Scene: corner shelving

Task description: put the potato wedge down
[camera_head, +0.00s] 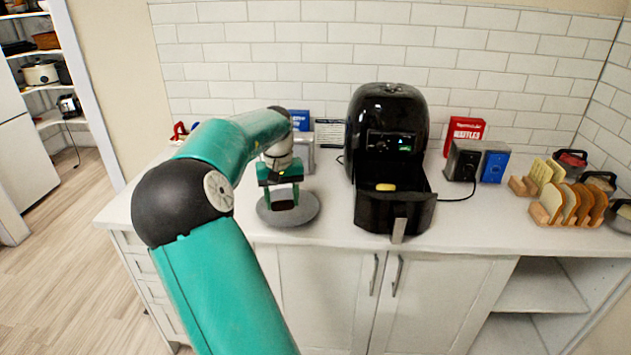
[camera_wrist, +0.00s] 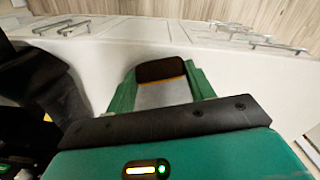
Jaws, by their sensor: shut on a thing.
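My gripper (camera_head: 284,204) is low over the grey round plate (camera_head: 308,217) on the counter, fingers pointing down. In the wrist view the green fingers (camera_wrist: 160,76) are shut on a dark brown piece with a thin orange edge, the potato wedge (camera_wrist: 160,69). It also shows as a dark shape between the fingertips in the head view (camera_head: 283,203). I cannot tell whether it touches the plate. Another yellow piece (camera_head: 386,187) lies in the pulled-out drawer of the black air fryer (camera_head: 388,122).
The air fryer drawer (camera_head: 396,213) stands open to the right of the plate. A toaster (camera_head: 462,160), a red waffle box (camera_head: 465,132) and bread in a rack (camera_head: 568,203) are further right. The white counter has free room around the plate.

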